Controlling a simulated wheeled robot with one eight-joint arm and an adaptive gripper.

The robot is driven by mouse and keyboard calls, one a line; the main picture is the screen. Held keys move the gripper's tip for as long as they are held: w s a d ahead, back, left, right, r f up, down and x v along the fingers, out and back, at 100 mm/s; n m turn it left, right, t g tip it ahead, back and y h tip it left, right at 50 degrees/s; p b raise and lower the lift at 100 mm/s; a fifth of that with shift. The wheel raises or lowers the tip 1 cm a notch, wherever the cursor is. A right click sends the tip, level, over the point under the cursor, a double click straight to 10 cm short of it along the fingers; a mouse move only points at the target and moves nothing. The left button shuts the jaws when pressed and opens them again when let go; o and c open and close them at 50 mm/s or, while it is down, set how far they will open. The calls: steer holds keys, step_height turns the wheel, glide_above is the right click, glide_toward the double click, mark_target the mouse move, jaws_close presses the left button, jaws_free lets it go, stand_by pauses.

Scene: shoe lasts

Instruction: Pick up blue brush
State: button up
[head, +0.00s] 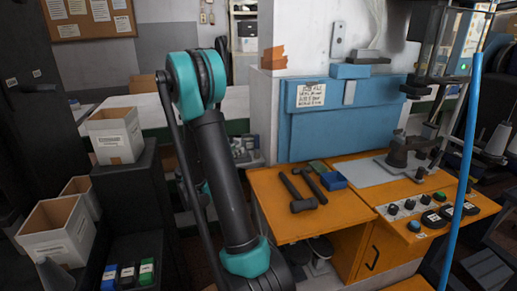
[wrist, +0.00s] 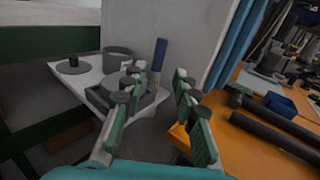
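An upright blue-handled item that looks like the blue brush (wrist: 160,55) shows in the wrist view, standing at the right side of a pale shelf beside a grey wall. Its lower end is partly hidden by a dark tray and my finger, so I cannot see bristles. My gripper (wrist: 159,80) is open and empty, its green-padded fingers spread on either side of the view. The blue item stands beyond the fingertips, between them in the picture and apart from them. In the head view my arm hides the gripper, and I cannot make out the brush.
The pale shelf holds a dark tray (wrist: 100,98), a grey pot (wrist: 118,56) and a round dark piece (wrist: 73,66). An orange bench (head: 285,226) carries dark hammers (head: 297,190) and a small blue box (head: 334,180). The grey wall (wrist: 190,30) stands close behind the brush.

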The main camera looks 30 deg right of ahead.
glide_toward(257, 146)
steer(key=w+d+r, duration=0.1)
steer(key=d, duration=0.1)
steer(key=w+d+r, duration=0.1)
steer(key=r, duration=0.1)
steer(key=shift+w+d+r, duration=0.15)
steer(key=shift+d+r, duration=0.05)
steer(key=shift+d, duration=0.15)
steer(key=shift+f+x, duration=0.15)
steer(key=shift+x, duration=1.15)
steer(key=shift+f+x, duration=0.1)
steer(key=shift+x, duration=1.15)
jaws_close()
